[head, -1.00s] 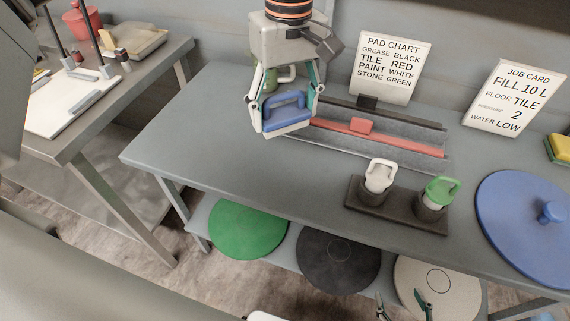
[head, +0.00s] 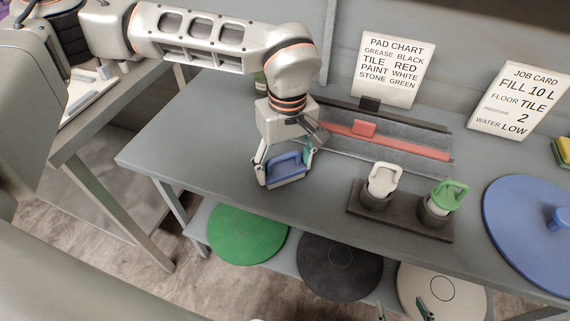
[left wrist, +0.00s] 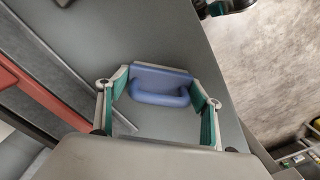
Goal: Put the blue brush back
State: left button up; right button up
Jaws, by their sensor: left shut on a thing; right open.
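The blue brush (head: 285,168) has a blue block and a loop handle on top. My left gripper (head: 284,172) is shut on it, with a finger at each end, over the left part of the grey table. In the left wrist view the brush (left wrist: 160,84) sits between the fingertips (left wrist: 160,92), handle towards the camera. I cannot tell whether the brush touches the table top. My right gripper (head: 424,310) shows only in part at the bottom edge of the head view, its teal fingers apart and empty.
A grey tray (head: 430,152) with a red bar lies behind, to the right. A dark holder (head: 400,219) carries a white-handled and a green-handled item. A blue disc (head: 535,225) lies at the right. Pad chart (head: 393,70) and job card (head: 515,98) stand at the back. The table's left part is clear.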

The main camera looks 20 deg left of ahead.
aim_at(286, 157)
pick_arm(q)
jog(key=o, duration=1.7)
jog(key=shift+f, duration=0.1)
jog(key=shift+c, duration=0.2)
jog(key=r, duration=0.5)
jog(key=r+p, duration=0.1)
jog(key=r, duration=0.5)
jog(key=shift+w+d+r, duration=0.15)
jog(key=shift+d+r, duration=0.05)
jog(key=shift+r, duration=0.5)
jog(key=shift+f, duration=0.1)
